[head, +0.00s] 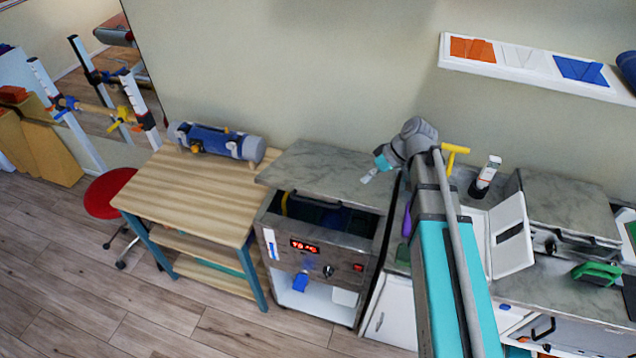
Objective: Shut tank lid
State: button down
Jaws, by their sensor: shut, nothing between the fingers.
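The tank (312,262) is a steel cabinet with a red lit display, a knob and a blue tap on its front. Its grey marbled lid (318,168) is open, with a dark gap showing between the lid's front edge and the tank's front. A dark handle runs along that front edge. Inside the gap I see dark blue and green shapes and a bit of yellow; the rest is hidden. My gripper (369,177) is shut and empty, near the lid's right side. I cannot tell whether it touches the lid.
A wooden table (190,190) with a blue cylinder (215,141) stands left of the tank, by a red stool (107,194). Floor in front is clear.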

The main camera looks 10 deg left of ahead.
jog(key=w+a+r+n+g+y, duration=0.1)
jog(key=w+a+r+n+y, duration=0.1)
jog(key=a+r+n, duration=0.2)
jog(key=a, duration=0.3)
jog(key=shift+w+a+n+y, duration=0.25)
jog(key=shift+w+n+y, duration=0.15)
jog(key=shift+f, duration=0.15)
jog(key=b, duration=0.7)
send_over(308, 190)
jog(key=w+d, duration=0.2)
notch_tip(308, 190, down, 7)
jog(key=shift+r, duration=0.1)
jog(key=shift+s+f+b, duration=0.35)
jog(key=shift+f+b, duration=0.35)
jog(key=shift+f, duration=0.1)
jog(key=shift+s+f+b, duration=0.35)
jog(key=shift+f+b, duration=0.35)
jog(key=shift+f, duration=0.1)
jog(key=shift+f, duration=0.1)
